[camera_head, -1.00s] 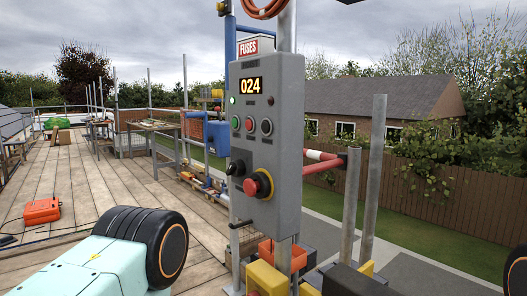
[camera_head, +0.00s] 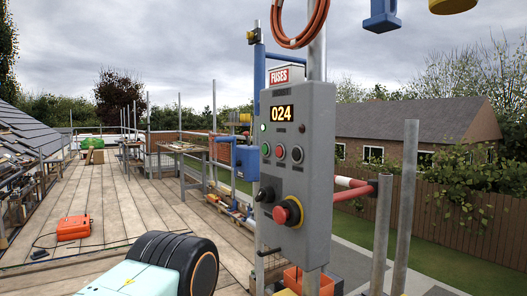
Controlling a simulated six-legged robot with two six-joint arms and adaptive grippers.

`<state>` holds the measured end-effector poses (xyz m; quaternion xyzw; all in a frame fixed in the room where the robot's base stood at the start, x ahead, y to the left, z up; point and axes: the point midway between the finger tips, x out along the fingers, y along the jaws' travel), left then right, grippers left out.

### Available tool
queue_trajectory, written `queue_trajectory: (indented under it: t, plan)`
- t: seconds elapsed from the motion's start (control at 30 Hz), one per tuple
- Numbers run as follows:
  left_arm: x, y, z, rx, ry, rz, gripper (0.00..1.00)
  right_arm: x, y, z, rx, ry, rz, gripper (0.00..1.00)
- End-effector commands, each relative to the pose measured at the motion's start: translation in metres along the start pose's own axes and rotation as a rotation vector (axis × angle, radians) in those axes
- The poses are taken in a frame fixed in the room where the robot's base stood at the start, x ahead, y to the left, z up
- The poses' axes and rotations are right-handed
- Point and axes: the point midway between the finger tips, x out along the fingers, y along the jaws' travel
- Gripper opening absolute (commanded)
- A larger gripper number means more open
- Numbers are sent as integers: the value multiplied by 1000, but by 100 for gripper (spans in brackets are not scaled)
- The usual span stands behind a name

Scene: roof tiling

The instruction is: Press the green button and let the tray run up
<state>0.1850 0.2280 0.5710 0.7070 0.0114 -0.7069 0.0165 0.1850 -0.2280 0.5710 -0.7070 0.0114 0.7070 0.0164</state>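The grey control box (camera_head: 297,190) stands on a metal post right of centre in the head view. A small green lamp (camera_head: 263,127) above the row is lit. The display (camera_head: 282,114) reads 024. Lower down are a black knob (camera_head: 265,195) and a large red mushroom button (camera_head: 287,212). Neither gripper is in view, and nothing touches the green button. I cannot make out the tray.
An orange case (camera_head: 73,227) lies on the plank deck (camera_head: 110,205) at left. A red-and-white bar (camera_head: 350,188) and upright poles (camera_head: 408,200) stand right of the box. An orange hose (camera_head: 302,30) hangs above it. An orange bin (camera_head: 300,280) sits below. The deck's middle is clear.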

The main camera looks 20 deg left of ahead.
Motion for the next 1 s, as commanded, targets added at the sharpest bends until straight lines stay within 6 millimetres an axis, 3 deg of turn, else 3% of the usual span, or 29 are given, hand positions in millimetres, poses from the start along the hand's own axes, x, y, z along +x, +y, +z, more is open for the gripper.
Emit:
queue_trajectory:
  t: [0.07, 0.17, 0.83, 1.0]
  plan:
    - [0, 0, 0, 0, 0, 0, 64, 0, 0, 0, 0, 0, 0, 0]
    - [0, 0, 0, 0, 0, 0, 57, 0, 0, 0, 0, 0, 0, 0]
    - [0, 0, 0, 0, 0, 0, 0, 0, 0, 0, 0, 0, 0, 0]
    - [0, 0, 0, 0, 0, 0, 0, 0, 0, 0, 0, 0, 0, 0]
